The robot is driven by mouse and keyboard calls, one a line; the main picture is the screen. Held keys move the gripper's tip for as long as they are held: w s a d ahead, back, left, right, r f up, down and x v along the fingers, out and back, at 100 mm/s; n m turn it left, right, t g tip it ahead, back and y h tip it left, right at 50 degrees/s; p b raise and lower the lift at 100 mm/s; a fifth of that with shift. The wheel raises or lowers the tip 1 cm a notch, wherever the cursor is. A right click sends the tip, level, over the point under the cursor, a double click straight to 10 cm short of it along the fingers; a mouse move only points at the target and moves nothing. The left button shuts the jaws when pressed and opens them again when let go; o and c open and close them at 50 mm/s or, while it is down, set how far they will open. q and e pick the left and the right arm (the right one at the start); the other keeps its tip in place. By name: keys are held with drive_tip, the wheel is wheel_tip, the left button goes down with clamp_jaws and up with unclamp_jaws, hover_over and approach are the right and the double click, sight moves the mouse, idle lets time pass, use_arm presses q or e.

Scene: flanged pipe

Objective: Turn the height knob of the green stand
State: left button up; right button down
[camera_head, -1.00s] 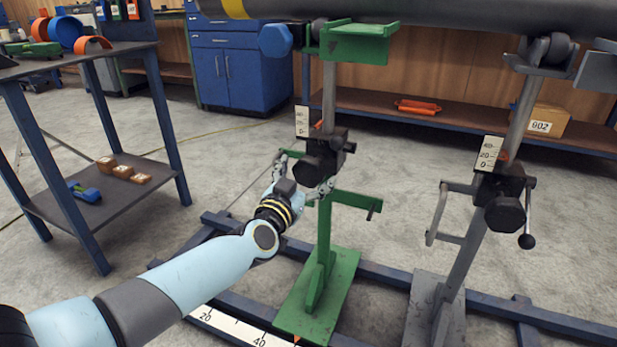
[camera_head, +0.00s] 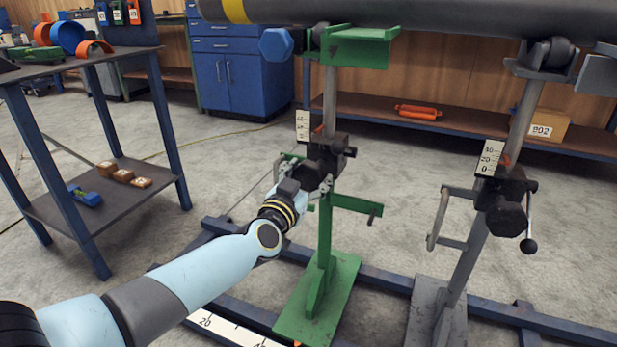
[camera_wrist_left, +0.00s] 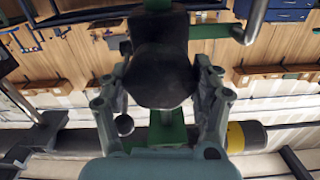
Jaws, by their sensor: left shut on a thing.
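The green stand (camera_head: 324,225) stands on a green base plate, with a grey post and a green top bracket under the pipe. Its dark height knob (camera_head: 318,168) sits at the black clamp block on the post, below a small white scale (camera_head: 303,126). My left gripper (camera_head: 308,180) reaches it from the lower left. In the left wrist view the faceted dark knob (camera_wrist_left: 160,76) fills the space between both fingers of the left gripper (camera_wrist_left: 162,92), which is shut on it. The head view partly hides the fingers behind the wrist. My right gripper does not show.
A grey stand (camera_head: 470,240) with its own dark knob and ball-ended lever (camera_head: 528,246) stands at the right. A large dark pipe (camera_head: 450,12) lies across both stands. Blue floor rails (camera_head: 390,275) run beneath. A blue-legged table (camera_head: 110,150) is at the left.

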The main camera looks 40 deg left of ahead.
use_arm(q)
drive_tip(key=shift+n, duration=0.3)
